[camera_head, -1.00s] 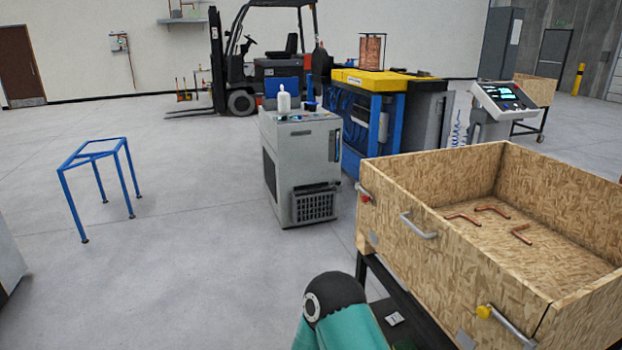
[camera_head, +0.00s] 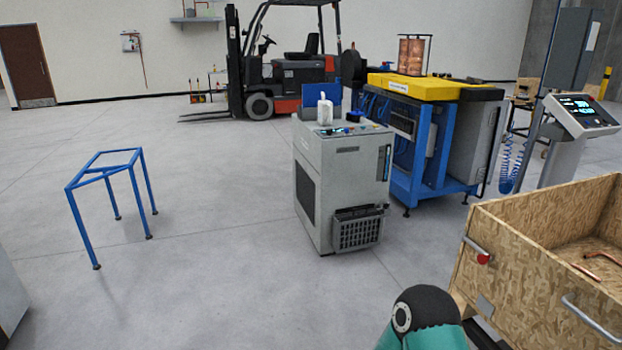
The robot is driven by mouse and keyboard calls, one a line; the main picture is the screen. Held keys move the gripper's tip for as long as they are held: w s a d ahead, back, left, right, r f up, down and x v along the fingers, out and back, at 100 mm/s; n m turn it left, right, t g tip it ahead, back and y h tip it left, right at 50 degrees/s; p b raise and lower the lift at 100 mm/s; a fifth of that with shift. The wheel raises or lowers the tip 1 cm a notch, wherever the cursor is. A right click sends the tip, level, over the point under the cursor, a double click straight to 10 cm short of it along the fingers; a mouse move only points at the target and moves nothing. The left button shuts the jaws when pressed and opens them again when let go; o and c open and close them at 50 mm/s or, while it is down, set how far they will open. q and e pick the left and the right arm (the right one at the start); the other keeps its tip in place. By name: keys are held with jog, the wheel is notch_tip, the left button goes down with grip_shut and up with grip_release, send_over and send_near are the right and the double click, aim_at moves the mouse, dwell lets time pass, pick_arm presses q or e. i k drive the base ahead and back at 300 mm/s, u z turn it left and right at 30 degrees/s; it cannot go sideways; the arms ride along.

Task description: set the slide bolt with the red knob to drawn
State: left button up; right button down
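The slide bolt with the red knob (camera_head: 483,258) is on the near left end of the wooden crate's front wall, by its upper corner. Its bar is a small grey metal piece; the picture is too small to tell whether it is drawn. The crate (camera_head: 510,265) is of chipboard and stands at the lower right, partly cut off by the picture edge. A teal and black link of my own arm shows at the bottom, left of the crate. Neither of my grippers is in view.
A grey cabinet (camera_head: 338,195) stands in the middle, with a blue and yellow machine (camera_head: 435,130) behind it. A console (camera_head: 580,125) is at the right. A blue frame stand (camera_head: 108,160) is at the left. Copper tubes (camera_head: 597,270) lie in the crate. Floor between stand and cabinet is clear.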

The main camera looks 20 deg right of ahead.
aim_at(482, 259)
jog(key=z, duration=0.45)
jog(key=i, duration=1.2)
jog(key=z, duration=1.05)
jog(key=i, duration=0.25)
jog(key=k, duration=0.9)
jog(key=z, duration=0.15)
jog(key=i, duration=0.95)
jog(key=u, duration=0.05)
